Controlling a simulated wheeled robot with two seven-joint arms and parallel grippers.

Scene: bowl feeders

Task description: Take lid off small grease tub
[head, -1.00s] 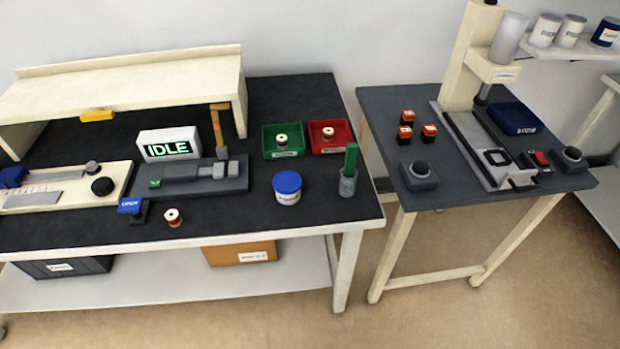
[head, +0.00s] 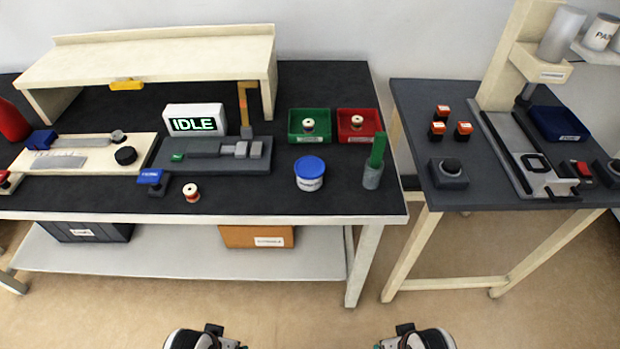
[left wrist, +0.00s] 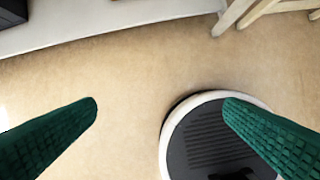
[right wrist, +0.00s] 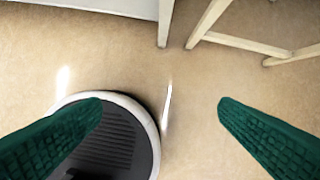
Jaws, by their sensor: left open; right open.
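The small tub (head: 309,179) is white with a blue lid (head: 309,167) seated on top. It stands upright on the dark bench top (head: 255,201), near the front edge and right of centre. My left gripper shows in the left wrist view (left wrist: 160,108) with its green fingers wide apart and nothing between them. My right gripper shows in the right wrist view (right wrist: 160,108), also open and empty. Both are over the floor in front of the bench, well short of the tub. In the head view only parts of my arms show at the bottom edge.
A grey cup with a green stick (head: 373,165) stands right of the tub. Green (head: 293,138) and red (head: 372,138) bins sit behind it. A small spool (head: 191,192) and a grey fixture (head: 210,158) lie left. A second table (head: 460,190) stands across a gap.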

